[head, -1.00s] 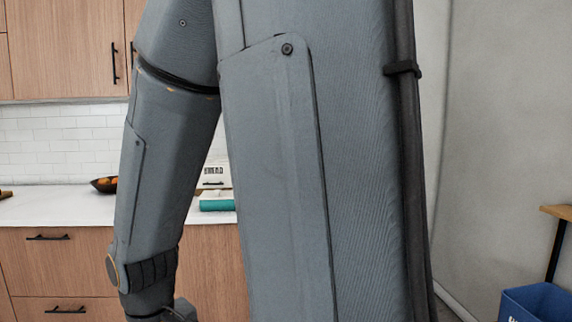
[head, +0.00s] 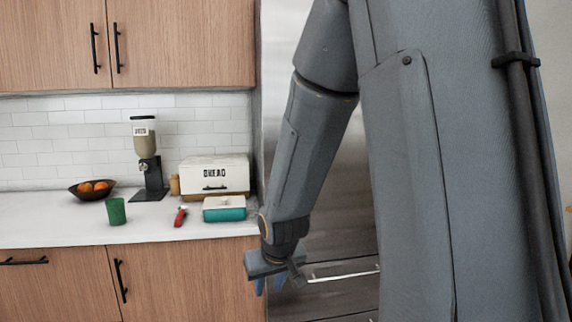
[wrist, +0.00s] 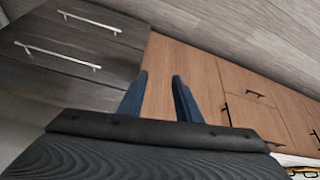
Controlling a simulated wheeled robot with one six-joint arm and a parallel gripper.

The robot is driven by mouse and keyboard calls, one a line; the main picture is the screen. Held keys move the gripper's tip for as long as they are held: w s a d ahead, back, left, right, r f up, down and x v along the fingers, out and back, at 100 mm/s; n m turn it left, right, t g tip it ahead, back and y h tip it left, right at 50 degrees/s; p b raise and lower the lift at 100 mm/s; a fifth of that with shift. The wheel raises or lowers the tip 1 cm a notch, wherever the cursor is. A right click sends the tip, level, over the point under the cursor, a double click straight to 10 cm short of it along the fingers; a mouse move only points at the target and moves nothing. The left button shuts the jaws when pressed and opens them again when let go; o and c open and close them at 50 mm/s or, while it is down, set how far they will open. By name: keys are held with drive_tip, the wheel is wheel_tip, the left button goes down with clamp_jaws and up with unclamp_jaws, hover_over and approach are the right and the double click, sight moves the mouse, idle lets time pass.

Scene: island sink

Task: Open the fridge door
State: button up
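The fridge (head: 345,200) is a tall brushed-steel front right of the counter in the head view, partly hidden behind my arm. A horizontal bar handle (head: 345,274) shows low on it, with a seam below. In the wrist view the dark steel front (wrist: 65,75) is at the left, with two bar handles, one (wrist: 57,54) longer and another (wrist: 89,21). My gripper (head: 270,284) hangs low near the counter's right end, left of the handle in the picture. The wrist view shows its two blue fingers (wrist: 160,76) apart with nothing between them, clear of both handles.
The white counter (head: 60,225) holds a fruit bowl (head: 92,194), green cup (head: 116,211), grinder (head: 148,170), red-handled tool (head: 180,217), bread box (head: 215,175) and teal-and-white box (head: 224,209). Wooden cabinets (head: 185,285) lie below. Floor (wrist: 210,25) is clear in the wrist view.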

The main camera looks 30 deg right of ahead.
drive_tip(key=w+d+r+t+p, duration=0.3)
drive_tip(key=w+d+r+t, duration=0.4)
drive_tip(key=w+r, duration=0.4)
drive_tip(key=w+d+r+t+p, duration=0.3)
drive_tip(key=w+d+r+t, duration=0.3)
drive_tip(key=w+d+r, duration=0.45)
drive_tip(key=w+p, duration=0.2)
drive_tip(key=w, duration=0.5)
drive_tip(key=shift+w+a+f+h, duration=0.15)
drive_tip(key=shift+w+f+h, duration=0.15)
drive_tip(key=shift+w+h, duration=0.1)
clamp_jaws()
